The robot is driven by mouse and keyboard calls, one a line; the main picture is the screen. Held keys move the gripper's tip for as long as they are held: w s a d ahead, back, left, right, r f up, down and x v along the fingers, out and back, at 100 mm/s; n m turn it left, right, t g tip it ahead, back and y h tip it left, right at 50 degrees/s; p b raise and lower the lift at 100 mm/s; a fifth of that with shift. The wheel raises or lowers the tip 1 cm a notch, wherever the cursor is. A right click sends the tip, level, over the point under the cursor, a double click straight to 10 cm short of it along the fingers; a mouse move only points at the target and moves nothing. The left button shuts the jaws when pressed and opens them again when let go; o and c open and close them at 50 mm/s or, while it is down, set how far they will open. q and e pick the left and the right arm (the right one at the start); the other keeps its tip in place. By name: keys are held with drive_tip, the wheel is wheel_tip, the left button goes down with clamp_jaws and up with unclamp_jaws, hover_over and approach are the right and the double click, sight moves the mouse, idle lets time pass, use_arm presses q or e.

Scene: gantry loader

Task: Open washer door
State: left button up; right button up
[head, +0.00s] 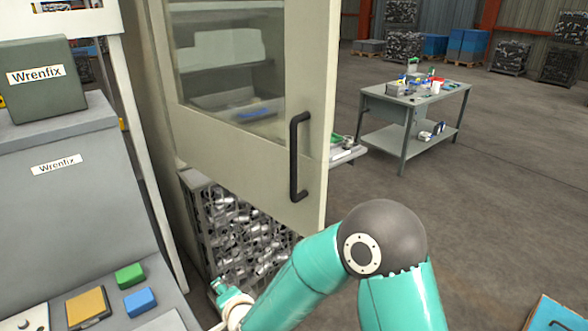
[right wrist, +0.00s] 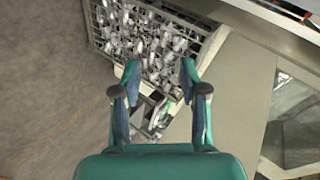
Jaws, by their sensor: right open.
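The washer door (head: 262,150) is a beige panel with a large window and a black vertical handle (head: 300,155) near its right edge. It stands at an angle, its lower edge running toward me, and looks swung out; I cannot tell how far. In the right wrist view a beige panel with a window, seemingly the door (right wrist: 238,75), fills the right side. My right gripper (right wrist: 158,74) is open and empty between its fingers. In the head view my right arm reaches left, low below the door, clear of the handle. My left gripper is not in view.
A wire crate (head: 235,230) of metal parts stands behind and below the door; it also shows in the right wrist view (right wrist: 155,40). A grey console (head: 65,190) with coloured buttons is at left. A workbench (head: 415,100) stands at back right. The floor at right is mostly clear.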

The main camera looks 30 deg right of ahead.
wheel_tip(320, 180, up, 10)
drive_tip(key=w+d+r+m+t+h+b, duration=0.1)
drive_tip(key=w+m+t+h+b, duration=0.15)
drive_tip(key=m, duration=0.45)
drive_tip(key=s+d+r+m+t+h+b, duration=0.1)
drive_tip(key=s+d+r+m+h+b, duration=0.15)
drive_tip(key=r+m, duration=0.4)
drive_tip(key=s+d+r+m+t+h+b, duration=0.1)
drive_tip(key=s+r+m+h, duration=0.15)
drive_tip(key=r+m, duration=0.4)
use_arm(q)
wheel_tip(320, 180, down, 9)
drive_tip(key=b, duration=0.1)
use_arm(e)
drive_tip(key=m+g+h+p, duration=0.3)
drive_tip(key=m+h+p, duration=0.1)
drive_tip(key=m, duration=0.5)
approach(293, 150)
drive_tip(key=x, duration=1.1)
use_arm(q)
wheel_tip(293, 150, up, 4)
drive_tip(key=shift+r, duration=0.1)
use_arm(e)
clamp_jaws()
